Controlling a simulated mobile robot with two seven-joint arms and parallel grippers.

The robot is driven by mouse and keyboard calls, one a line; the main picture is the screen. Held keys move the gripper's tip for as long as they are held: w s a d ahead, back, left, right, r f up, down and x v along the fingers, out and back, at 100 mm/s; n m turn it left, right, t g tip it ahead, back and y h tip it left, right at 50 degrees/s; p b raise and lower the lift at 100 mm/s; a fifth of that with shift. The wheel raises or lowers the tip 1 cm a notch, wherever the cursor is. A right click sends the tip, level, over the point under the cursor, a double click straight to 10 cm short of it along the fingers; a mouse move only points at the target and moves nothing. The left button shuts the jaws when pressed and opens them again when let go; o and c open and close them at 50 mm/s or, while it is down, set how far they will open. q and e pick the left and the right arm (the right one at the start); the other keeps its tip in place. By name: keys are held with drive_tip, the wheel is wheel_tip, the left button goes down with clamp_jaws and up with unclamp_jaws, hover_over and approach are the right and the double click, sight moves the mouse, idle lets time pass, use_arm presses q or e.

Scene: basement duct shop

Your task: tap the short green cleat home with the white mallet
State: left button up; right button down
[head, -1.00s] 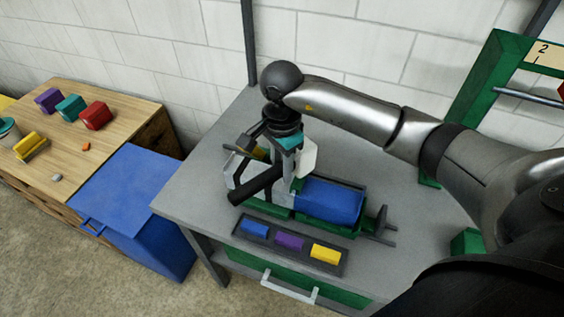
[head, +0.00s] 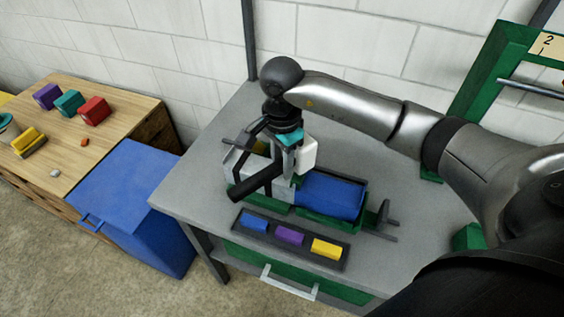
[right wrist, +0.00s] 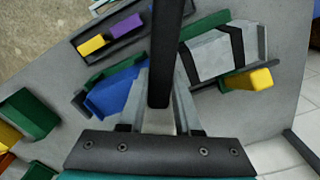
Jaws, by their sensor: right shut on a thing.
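My right gripper (head: 280,180) is shut on the dark handle (right wrist: 168,50) of the white mallet, whose pale head (head: 307,152) shows just right of the fingers in the head view. The handle points toward the front left. The mallet is above a grey metal duct piece (right wrist: 210,58) with black bands, beside a blue piece (head: 332,197). A green strip (head: 262,207) runs along the duct's front edge and also shows in the right wrist view (right wrist: 205,25). I cannot tell whether it is the short cleat, or whether the mallet touches anything. My left gripper is out of view.
A dark tray (head: 342,262) with blue, purple and yellow blocks lies in front of the duct. A yellow-ended green piece (right wrist: 245,79) is behind it. A blue bin (head: 130,195) and a wooden table (head: 75,150) with coloured blocks stand left. The bench's left rear is clear.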

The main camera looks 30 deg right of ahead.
drive_tip(key=shift+f, duration=0.3)
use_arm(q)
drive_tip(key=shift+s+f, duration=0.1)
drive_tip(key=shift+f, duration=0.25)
use_arm(e)
drive_tip(key=shift+r, duration=0.45)
drive_tip(key=shift+r+p, duration=1.2)
drive_tip(key=shift+r, duration=0.9)
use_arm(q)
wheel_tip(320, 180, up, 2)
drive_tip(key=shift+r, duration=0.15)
use_arm(e)
drive_tip(key=shift+f, duration=0.1)
